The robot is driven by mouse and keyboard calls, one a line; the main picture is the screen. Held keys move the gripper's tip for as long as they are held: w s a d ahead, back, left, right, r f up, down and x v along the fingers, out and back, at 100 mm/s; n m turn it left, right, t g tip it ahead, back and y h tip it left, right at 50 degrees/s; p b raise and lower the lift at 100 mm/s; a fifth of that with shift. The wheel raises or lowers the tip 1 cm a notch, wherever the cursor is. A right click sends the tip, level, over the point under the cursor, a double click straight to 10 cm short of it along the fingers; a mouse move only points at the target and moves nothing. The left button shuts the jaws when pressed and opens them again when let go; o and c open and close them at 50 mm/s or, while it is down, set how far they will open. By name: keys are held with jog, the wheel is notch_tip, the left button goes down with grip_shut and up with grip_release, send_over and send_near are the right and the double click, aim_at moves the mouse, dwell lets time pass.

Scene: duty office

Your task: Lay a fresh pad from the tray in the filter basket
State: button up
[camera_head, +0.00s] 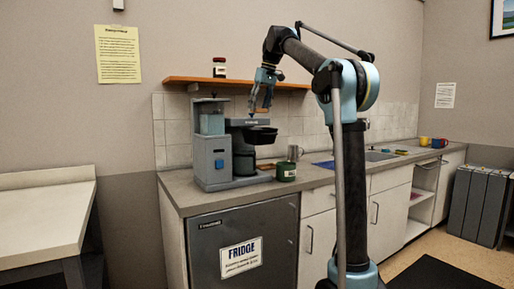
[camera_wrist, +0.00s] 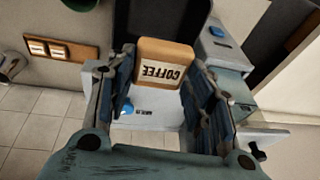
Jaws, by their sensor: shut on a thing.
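My gripper (camera_head: 261,108) is above the coffee machine (camera_head: 213,160), over its front end. In the wrist view my gripper (camera_wrist: 160,75) is shut on a tan block-like piece (camera_wrist: 170,47) with a white label reading COFFEE upside down. No tray of pads can be made out with certainty.
A dark green container (camera_head: 286,173) and a metal jug (camera_head: 295,153) stand right of the machine. A wooden shelf (camera_head: 240,82) with a jar (camera_head: 219,67) runs behind my gripper. A flat blue thing (camera_head: 323,164) lies on the counter. The counter's front left is clear.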

jog(key=shift+d, duration=0.15)
jog(key=shift+f, duration=0.1)
jog(key=shift+f, duration=4.9)
jog(key=shift+f, duration=0.6)
jog(key=o, duration=1)
jog(key=shift+c, duration=0.2)
jog(key=shift+r, duration=0.55)
jog(key=v, duration=1.2)
